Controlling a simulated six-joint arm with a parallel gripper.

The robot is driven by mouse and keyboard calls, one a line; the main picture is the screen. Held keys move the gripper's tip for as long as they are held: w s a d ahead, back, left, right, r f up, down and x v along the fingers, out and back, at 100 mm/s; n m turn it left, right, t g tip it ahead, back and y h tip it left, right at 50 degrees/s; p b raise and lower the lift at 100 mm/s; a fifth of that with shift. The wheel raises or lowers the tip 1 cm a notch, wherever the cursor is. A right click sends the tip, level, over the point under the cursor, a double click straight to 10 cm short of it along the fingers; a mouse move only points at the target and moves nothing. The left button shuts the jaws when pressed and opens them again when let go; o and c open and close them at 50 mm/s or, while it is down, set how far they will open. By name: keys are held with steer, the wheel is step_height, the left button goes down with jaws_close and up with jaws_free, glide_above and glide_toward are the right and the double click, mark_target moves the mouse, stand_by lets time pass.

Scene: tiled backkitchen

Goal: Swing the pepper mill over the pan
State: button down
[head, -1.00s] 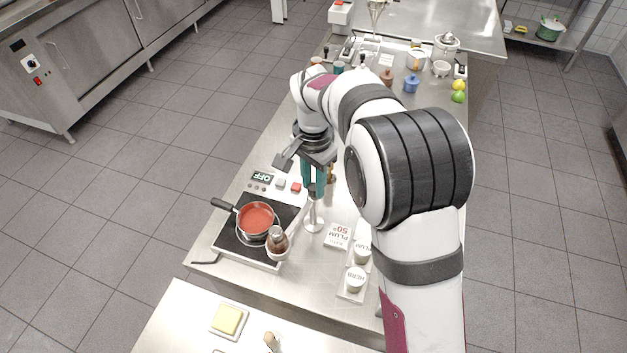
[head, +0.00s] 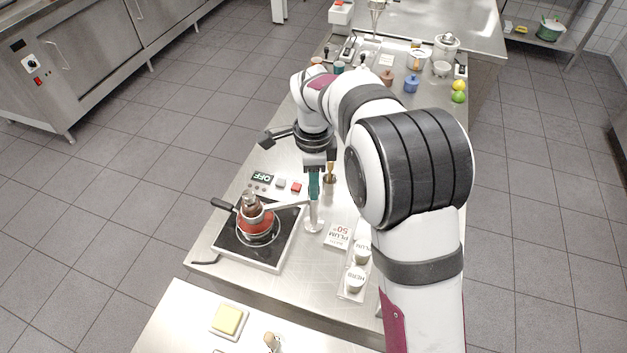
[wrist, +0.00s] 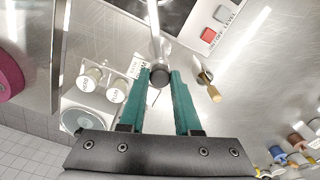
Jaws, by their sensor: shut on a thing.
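The pepper mill (head: 250,201), brown with a pale collar, stands upright in the holder at the end of a pale swing arm (head: 285,207). The arm runs from a metal post (head: 313,217) on the right. In the head view the mill appears above the pan (head: 268,226) of red sauce and hides part of it. My gripper (head: 314,188) points down at the post top. The mill is outside the wrist view.
The pan rests on a dark hob (head: 278,243); its handle (head: 223,205) points left. Plum and herb containers (head: 354,282) stand right of the post. A brass-coloured tool (head: 330,172) stands close behind my gripper. Butter (head: 227,319) lies on the front counter.

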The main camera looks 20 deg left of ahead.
steer(key=shift+m, duration=0.4)
steer(key=c, duration=0.6)
jaws_free()
steer(key=shift+r, duration=0.1)
step_height(320, 180, up, 16)
